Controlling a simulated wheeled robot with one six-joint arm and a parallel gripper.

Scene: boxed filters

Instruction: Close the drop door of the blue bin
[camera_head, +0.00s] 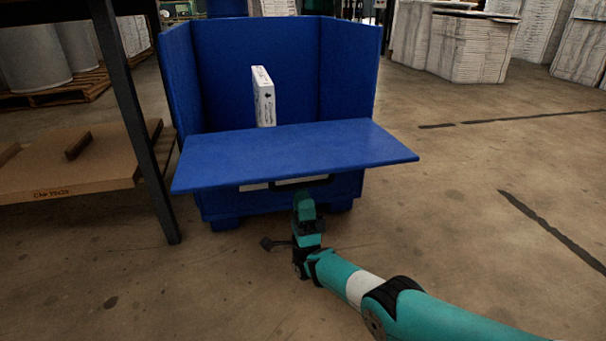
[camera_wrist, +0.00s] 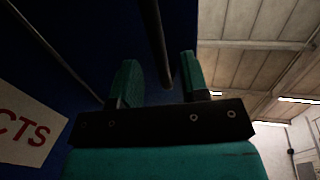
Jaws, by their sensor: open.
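The blue bin (camera_head: 262,75) stands ahead with its upper front open. Its drop door (camera_head: 295,150) is folded down and sticks out toward me, roughly level. My gripper (camera_head: 303,192) is low in front of the bin, below the door's outer edge and pointing upward. In the wrist view my gripper (camera_wrist: 159,60) is open, its two green fingers apart. A dark bar (camera_wrist: 155,40) runs between and beyond the fingers; contact with it cannot be told. A dark handle-like piece (camera_head: 302,182) shows under the door, partly hidden by it.
A white box (camera_head: 263,95) stands upright inside the bin. A white label with red letters (camera_wrist: 28,125) shows in the wrist view. A dark rack post (camera_head: 130,110) and a shelf board (camera_head: 75,165) stand close on the left. The floor (camera_head: 470,200) to the right is clear.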

